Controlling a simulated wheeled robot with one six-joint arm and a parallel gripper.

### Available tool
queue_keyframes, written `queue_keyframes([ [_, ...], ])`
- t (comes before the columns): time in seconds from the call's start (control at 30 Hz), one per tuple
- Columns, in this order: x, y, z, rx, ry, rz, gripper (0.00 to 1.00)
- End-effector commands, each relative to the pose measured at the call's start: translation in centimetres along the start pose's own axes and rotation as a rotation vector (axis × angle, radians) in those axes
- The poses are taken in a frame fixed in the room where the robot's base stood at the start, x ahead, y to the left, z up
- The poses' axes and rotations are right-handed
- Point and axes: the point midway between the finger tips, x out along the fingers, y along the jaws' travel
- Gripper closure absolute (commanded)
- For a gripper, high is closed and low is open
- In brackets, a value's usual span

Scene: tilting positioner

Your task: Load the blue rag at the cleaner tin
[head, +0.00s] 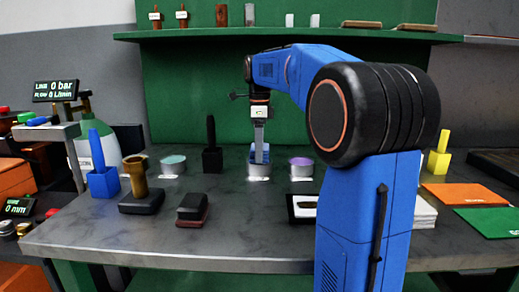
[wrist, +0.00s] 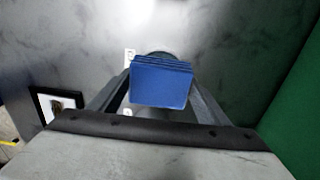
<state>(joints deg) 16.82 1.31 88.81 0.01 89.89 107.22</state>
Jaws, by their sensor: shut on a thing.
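My gripper (head: 259,146) points straight down over the middle of the workbench and is shut on the blue rag (head: 265,155). In the wrist view the rag (wrist: 161,84) is a folded blue block between the two fingers. Directly below it in the head view stands a short pale tin (head: 259,172) with a label at its foot. The rag is at the tin's top; I cannot tell whether it touches. In the wrist view the rag hides most of what lies under it, and a dark rounded edge shows behind it.
A teal-topped tin (head: 172,163) stands to the left and a purple-topped tin (head: 302,168) close to the right. A black upright holder (head: 212,150) stands near on the left. A dark framed tray (head: 300,208) lies in front.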

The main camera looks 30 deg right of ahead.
Motion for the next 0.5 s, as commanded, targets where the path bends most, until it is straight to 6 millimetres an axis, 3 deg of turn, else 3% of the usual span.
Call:
queue_keyframes([
  [0.5, 0.46, 0.01, 0.00, 0.000, 0.000, 0.000, 0.48],
])
